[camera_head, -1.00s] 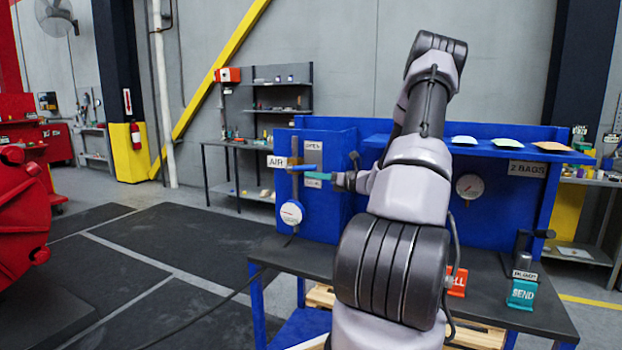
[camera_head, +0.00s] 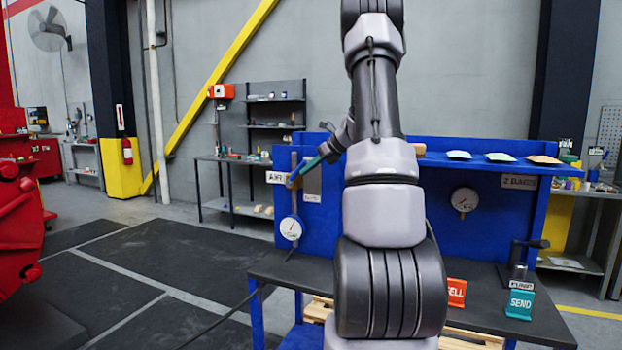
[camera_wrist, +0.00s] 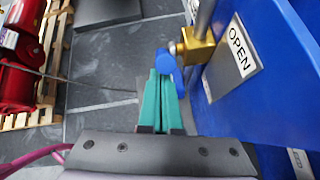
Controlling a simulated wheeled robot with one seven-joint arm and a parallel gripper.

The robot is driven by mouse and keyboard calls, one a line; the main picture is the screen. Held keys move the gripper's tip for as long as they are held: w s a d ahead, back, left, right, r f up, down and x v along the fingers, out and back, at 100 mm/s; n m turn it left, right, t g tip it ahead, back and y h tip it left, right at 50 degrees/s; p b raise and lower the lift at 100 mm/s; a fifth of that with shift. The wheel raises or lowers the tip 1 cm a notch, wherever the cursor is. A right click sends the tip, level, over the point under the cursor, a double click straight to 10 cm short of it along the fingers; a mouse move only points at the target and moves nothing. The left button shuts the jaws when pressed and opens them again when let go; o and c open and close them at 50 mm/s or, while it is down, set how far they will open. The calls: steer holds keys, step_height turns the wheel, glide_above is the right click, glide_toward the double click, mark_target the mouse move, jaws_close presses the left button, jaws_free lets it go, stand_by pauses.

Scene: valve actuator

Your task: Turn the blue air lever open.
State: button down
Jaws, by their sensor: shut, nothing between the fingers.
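The blue air lever (camera_head: 292,181) is on the pipe at the left end of the blue panel, beside the AIR label (camera_head: 276,178). In the wrist view the lever's rounded blue end (camera_wrist: 166,62) is just beyond the fingertips, near a brass valve body (camera_wrist: 194,46). My gripper (camera_head: 300,176) has teal fingers, pressed together and empty. In the wrist view my gripper (camera_wrist: 160,74) overlaps part of the lever; the fingertips seem to touch or nearly touch it. The OPEN plate (camera_wrist: 233,58) is right of the valve.
A round gauge (camera_head: 291,228) is below the lever. The blue panel (camera_head: 330,225) stands on a dark bench (camera_head: 285,267). A shelf with several bags, a second gauge (camera_head: 464,200) and a SEND block (camera_head: 519,304) are to the right. Floor at left is open.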

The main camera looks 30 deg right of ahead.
mark_target(299, 169)
steer(key=w+a+r+g+h, duration=0.2)
steer(key=r+g, duration=0.1)
steer(key=shift+w+a+g+h, duration=0.1)
steer(key=shift+w+g+h, duration=0.2)
steer(key=shift+w+h, duration=0.1)
steer(key=shift+w+a+r, duration=0.4)
steer(key=shift+w+a, duration=0.2)
steer(key=shift+w, duration=0.25)
